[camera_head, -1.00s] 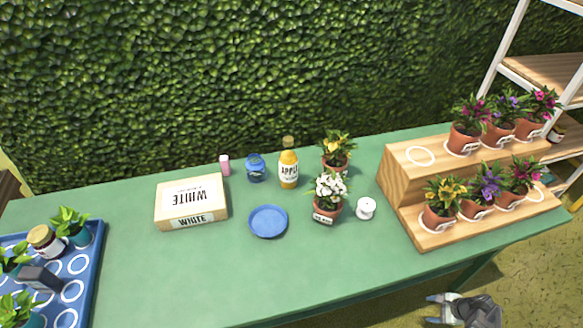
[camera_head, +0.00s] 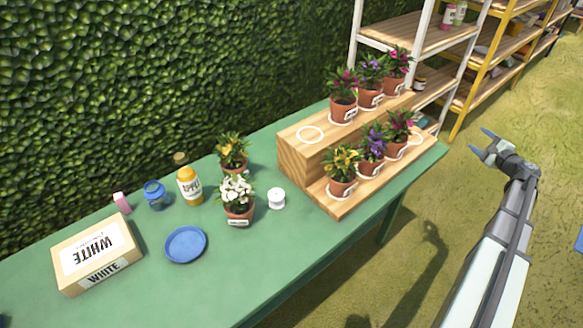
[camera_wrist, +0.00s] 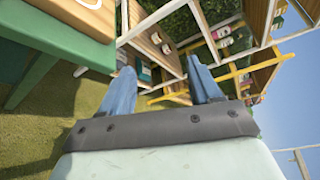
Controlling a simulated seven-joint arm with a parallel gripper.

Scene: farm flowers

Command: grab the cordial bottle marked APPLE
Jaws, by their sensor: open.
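The cordial bottle marked APPLE (camera_head: 191,187) stands upright on the green table (camera_head: 290,262), in the left half of the head view. It has a yellow body and a pale label. My gripper (camera_head: 484,147) is at the right of the head view, out past the table's right end and far from the bottle. Its fingers are spread and nothing is between them. In the wrist view my gripper's two blue fingers (camera_wrist: 164,92) are apart. The bottle does not show in the wrist view.
A blue plate (camera_head: 186,245) lies in front. A wooden stepped stand (camera_head: 298,158) with several pots fills the table's right end.

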